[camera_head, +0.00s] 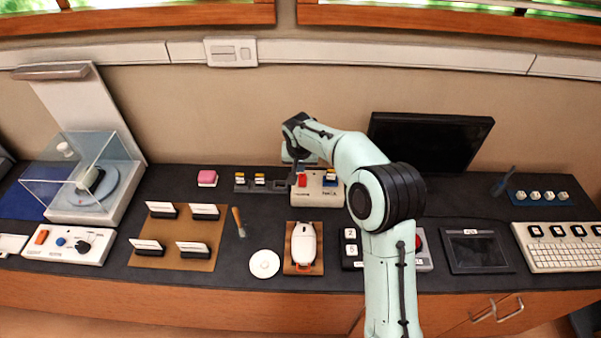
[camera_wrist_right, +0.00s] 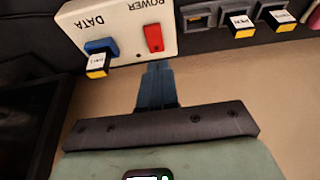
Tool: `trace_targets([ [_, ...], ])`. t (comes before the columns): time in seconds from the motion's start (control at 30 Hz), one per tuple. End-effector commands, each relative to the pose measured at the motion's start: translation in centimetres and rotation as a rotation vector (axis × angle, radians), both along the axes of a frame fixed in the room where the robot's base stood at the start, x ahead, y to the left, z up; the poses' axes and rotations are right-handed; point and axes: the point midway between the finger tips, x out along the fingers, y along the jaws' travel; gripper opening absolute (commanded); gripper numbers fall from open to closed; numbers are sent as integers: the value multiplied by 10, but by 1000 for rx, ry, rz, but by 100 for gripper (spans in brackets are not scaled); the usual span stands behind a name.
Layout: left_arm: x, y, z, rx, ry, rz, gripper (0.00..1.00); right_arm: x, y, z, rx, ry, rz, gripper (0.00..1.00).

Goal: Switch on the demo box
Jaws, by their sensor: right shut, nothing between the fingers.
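The demo box (camera_head: 316,198) is a cream box on the dark counter, partly behind my right arm in the head view. The right wrist view shows it (camera_wrist_right: 125,22) upside down, with a red switch (camera_wrist_right: 153,38) beside the word POWER and a blue DATA port (camera_wrist_right: 101,46) holding a plug with a yellow end. The red switch also shows in the head view (camera_head: 302,180). My right gripper (camera_wrist_right: 157,66) is shut and empty, its fingertips close to the red switch; I cannot tell whether they touch it. My left gripper is not in view.
A dark strip with yellow-ended plugs (camera_head: 260,181) lies left of the box, and a pink block (camera_head: 207,178) farther left. A black monitor (camera_head: 428,140) stands at the back right. A white mouse-shaped device (camera_head: 304,245) sits in front. The wall is close behind.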

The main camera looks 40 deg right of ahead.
Motion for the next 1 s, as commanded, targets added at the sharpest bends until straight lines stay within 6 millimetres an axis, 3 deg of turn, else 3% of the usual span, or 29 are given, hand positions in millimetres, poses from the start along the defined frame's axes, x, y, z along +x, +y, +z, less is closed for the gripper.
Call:
trace_targets([
  [0.2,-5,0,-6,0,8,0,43,-15,10,39,-1,4,0,0],
  [0.4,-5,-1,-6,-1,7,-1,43,-21,15,62,-2,4,0,0],
  [0.83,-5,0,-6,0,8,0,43,-23,16,66,-2,5,-2,0],
  [1.0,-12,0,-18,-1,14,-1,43,-23,20,64,-1,6,-2,0],
])
